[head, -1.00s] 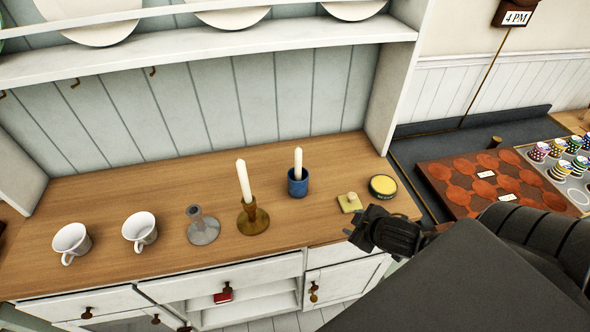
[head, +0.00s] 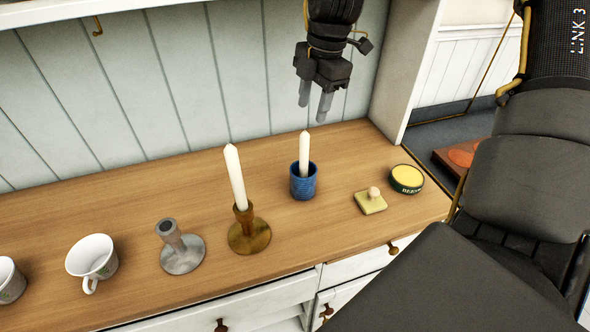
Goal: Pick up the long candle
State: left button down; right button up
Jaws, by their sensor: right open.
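A long white candle (head: 236,178) stands in a brass-brown candlestick (head: 249,236) on the wooden counter, leaning slightly left. A shorter-looking white candle (head: 304,154) stands in a blue cup (head: 303,184) to its right; its lower end is hidden in the cup. My right gripper (head: 314,108) is open and empty, fingers pointing down, above the candle in the blue cup and apart from it. My left gripper is not in view.
A grey candlestick (head: 182,248) and white cups (head: 92,258) stand to the left on the counter (head: 130,210). A small yellowish block with a knob (head: 371,202) and a round yellow-topped tin (head: 407,178) lie at the right. A panelled back wall (head: 180,90) rises behind.

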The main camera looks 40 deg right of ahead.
aim_at(305, 134)
jog(key=shift+s+a+r+g+h+b, duration=0.1)
jog(key=shift+a+r+g+h+b, duration=0.2)
jog(key=shift+a, duration=0.35)
jog(key=shift+s+a+r+g+h+b, duration=0.1)
jog(key=shift+a+r+g, duration=0.1)
jog(key=shift+a+r, duration=0.3)
jog(key=shift+s+a, duration=0.1)
jog(key=shift+a, duration=0.2)
notch_tip(305, 134, down, 5)
jog(key=shift+r+p, duration=0.1)
jog(key=shift+p, duration=0.25)
jog(key=shift+d+f, duration=0.1)
jog(key=shift+f, duration=0.35)
jog(key=shift+s+f+p, duration=0.1)
jog(key=shift+f+p, duration=0.2)
jog(key=shift+p, duration=0.05)
notch_tip(305, 134, down, 4)
jog(key=shift+d+f+p, duration=0.1)
jog(key=shift+f+p, duration=0.1)
jog(key=shift+p, duration=0.4)
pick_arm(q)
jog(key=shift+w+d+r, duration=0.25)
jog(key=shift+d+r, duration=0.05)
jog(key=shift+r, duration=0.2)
